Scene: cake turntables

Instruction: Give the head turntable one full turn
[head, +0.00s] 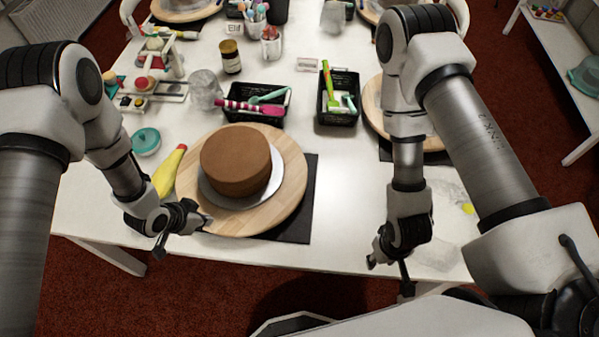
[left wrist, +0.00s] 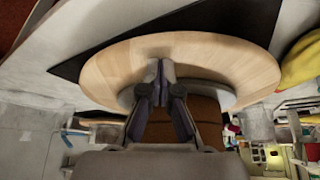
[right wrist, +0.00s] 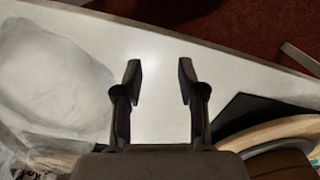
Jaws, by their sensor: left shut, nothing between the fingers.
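A round wooden turntable (head: 290,205) lies near the table's front edge. It bears a silver board (head: 214,192) and a brown cake (head: 235,158). My left gripper (head: 203,219) is shut and empty at the turntable's front-left rim. In the left wrist view its closed fingertips (left wrist: 160,72) overlap the wooden turntable (left wrist: 215,52); I cannot tell whether they touch it. My right gripper (head: 386,268) hangs over the front edge area, right of the turntable. In the right wrist view its fingers (right wrist: 160,80) are apart with nothing between them. The turntable's rim (right wrist: 262,133) shows there at lower right.
A black mat (head: 300,225) lies under the turntable. A yellow piping bag (head: 170,172) and a teal lid (head: 146,141) are at its left. Black trays (head: 340,117) of tools stand behind. Another turntable (head: 375,115) is partly hidden by my right arm.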

